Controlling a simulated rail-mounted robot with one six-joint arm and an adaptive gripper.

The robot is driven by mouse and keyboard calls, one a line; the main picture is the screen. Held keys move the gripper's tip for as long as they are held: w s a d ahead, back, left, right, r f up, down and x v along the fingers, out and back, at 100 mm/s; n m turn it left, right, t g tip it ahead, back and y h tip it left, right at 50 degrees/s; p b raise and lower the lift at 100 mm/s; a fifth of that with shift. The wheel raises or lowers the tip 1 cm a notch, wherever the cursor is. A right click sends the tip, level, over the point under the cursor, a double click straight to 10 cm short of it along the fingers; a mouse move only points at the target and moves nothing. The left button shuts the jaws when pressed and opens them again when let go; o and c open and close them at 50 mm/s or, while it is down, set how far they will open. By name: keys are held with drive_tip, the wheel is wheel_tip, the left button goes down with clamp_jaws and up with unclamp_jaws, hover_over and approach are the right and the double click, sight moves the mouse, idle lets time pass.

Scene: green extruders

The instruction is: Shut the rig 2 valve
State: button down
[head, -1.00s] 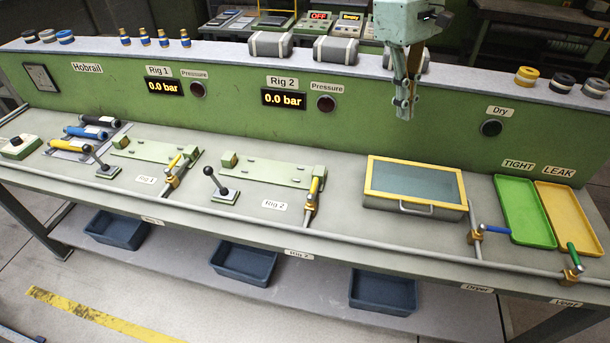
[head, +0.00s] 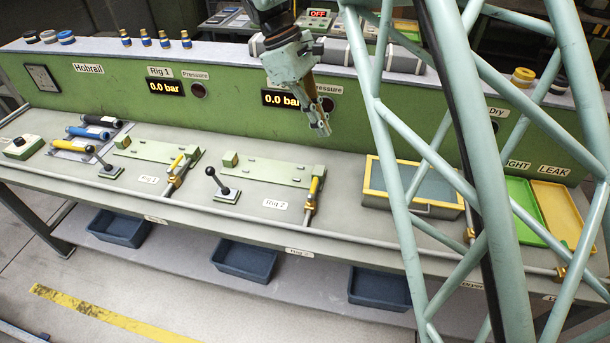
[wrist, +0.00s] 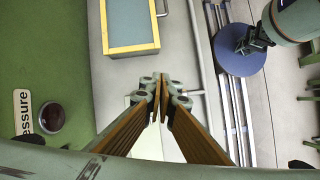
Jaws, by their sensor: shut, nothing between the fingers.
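The rig 2 valve (head: 309,208) has a brass body and a yellow handle (head: 316,187). It stands at the right end of the rig 2 fixture, beside the "Rig 2" label (head: 276,204). Its handle looks roughly in line with the short pipe below it. My gripper (head: 324,131) is shut and empty, above the valve and apart from it, in front of the green panel. In the wrist view my gripper (wrist: 161,82) shows its fingers together; I cannot make out the valve there. The rig 2 display (head: 283,98) is partly covered by my gripper and reads 0.0.
The yellow-framed dryer box (head: 378,190) stands right of the valve, partly behind my arm's lattice. A black-knobbed lever (head: 221,186) stands to the left. The rig 1 valve (head: 176,170) is further left. A long pipe (head: 250,222) runs along the bench front.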

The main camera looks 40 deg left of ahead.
sight(313, 187)
drive_tip(key=s+a+f+n+t+h+p, duration=0.1)
drive_tip(key=s+a+f+n, duration=0.2)
drive_tip(key=s+a+f, duration=0.2)
drive_tip(key=s+a, duration=0.2)
drive_tip(key=a, duration=0.2)
drive_tip(key=shift+a+f+t, duration=0.15)
drive_tip(key=shift+f+t, duration=0.1)
drive_tip(key=shift+t, duration=0.05)
drive_tip(key=shift+w+f, duration=0.1)
drive_tip(key=shift+f, duration=0.1)
drive_tip(key=b+x, duration=0.1)
drive_tip(key=x, duration=1.2)
drive_tip(key=shift+d, duration=0.5)
